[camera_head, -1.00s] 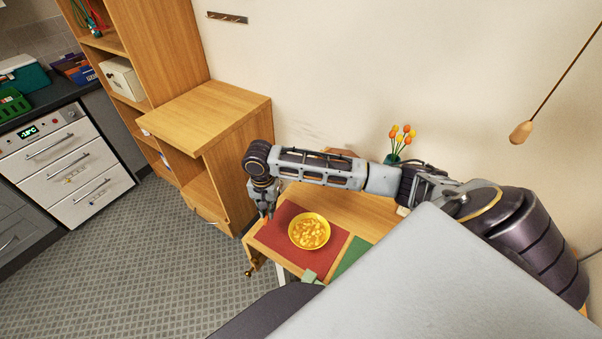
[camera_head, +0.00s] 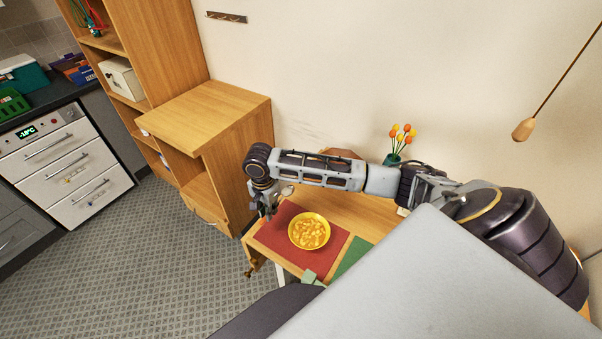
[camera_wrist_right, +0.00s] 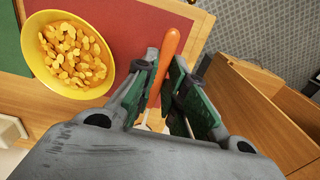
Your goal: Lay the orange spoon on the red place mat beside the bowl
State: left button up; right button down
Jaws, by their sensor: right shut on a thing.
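The orange spoon (camera_wrist_right: 168,58) is held between the fingers of my right gripper (camera_wrist_right: 168,82), its handle pointing up in the right wrist view. The lower part of the spoon is hidden by the fingers. The red place mat (camera_head: 272,240) lies on the small wooden table, and the spoon's visible end is seen over the mat's edge area. The yellow bowl (camera_head: 309,215) of orange pieces sits on the mat; it also shows left of the spoon in the right wrist view (camera_wrist_right: 38,68). In the head view my right gripper (camera_head: 266,214) is at the mat's left edge. My left gripper is not in view.
A green mat (camera_head: 352,256) lies right of the red one. A vase of flowers (camera_head: 393,157) stands at the table's back. A wooden cabinet (camera_head: 205,115) stands close to the left of my right gripper. The mat is bare between bowl and gripper.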

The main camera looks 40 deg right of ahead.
jog(key=shift+f, duration=0.1)
send_over(272, 230)
jog(key=shift+a+f, duration=0.1)
jog(key=shift+f, duration=2.95)
jog(key=shift+f, duration=0.1)
jog(key=shift+f, duration=1.8)
jog(key=c, duration=1.5)
grip_release()
jog(key=shift+f, duration=0.1)
jog(key=shift+o, duration=0.2)
notch_tip(272, 230, up, 12)
jog(key=shift+r, duration=0.15)
